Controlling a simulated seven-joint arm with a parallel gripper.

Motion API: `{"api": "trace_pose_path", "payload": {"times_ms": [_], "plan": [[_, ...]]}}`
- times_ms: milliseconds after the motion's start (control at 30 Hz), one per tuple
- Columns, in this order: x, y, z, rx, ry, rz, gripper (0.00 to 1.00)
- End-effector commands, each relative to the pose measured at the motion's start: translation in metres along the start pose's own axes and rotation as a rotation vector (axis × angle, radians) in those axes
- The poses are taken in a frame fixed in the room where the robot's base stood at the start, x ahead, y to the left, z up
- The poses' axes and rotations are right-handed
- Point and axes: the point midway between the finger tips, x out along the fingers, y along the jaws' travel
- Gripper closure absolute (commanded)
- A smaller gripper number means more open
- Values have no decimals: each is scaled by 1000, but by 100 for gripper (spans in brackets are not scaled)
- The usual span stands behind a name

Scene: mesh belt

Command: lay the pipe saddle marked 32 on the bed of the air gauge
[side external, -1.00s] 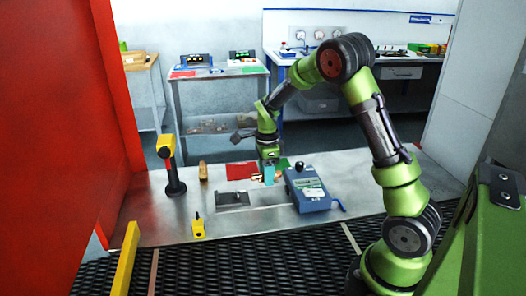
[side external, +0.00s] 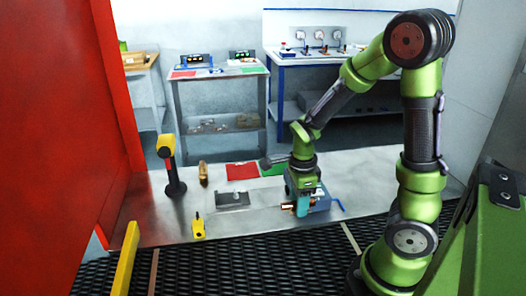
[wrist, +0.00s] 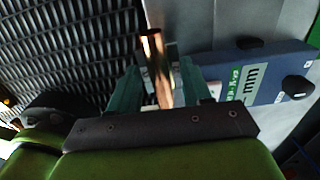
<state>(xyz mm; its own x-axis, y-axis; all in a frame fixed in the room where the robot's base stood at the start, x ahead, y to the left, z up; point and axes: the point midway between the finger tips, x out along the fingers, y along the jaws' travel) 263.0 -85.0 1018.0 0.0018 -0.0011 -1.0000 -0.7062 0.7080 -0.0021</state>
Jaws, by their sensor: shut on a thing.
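My gripper (side external: 302,207) has teal fingers and is shut on a copper-coloured curved piece, the pipe saddle (side external: 287,206). In the wrist view the saddle (wrist: 157,62) stands out between the two fingertips (wrist: 160,85); no number on it is readable. The air gauge (side external: 322,205) is a blue box on the bench, partly hidden behind my gripper in the side view. In the wrist view the gauge (wrist: 265,68) lies right of the fingers, with a green-and-white label and dark knobs. I cannot tell its bed apart or whether the saddle touches anything.
A red mat (side external: 242,172) and a green mat (side external: 272,169) lie behind. A grey fixture (side external: 232,198), a brown block (side external: 203,172), a yellow-headed stand (side external: 174,186) and a small yellow item (side external: 198,228) are to the left. The black mesh belt (side external: 270,268) runs along the front.

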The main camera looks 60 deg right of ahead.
Motion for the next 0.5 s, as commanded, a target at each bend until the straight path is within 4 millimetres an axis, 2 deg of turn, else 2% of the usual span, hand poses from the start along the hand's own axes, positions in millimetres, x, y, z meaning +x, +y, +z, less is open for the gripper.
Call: {"api": "trace_pose_path", "payload": {"times_ms": [300, 500], "plan": [[9, -78, 39, 0, 2, 0, 89], [13, -114, 59, -1, 1, 1, 89]]}}
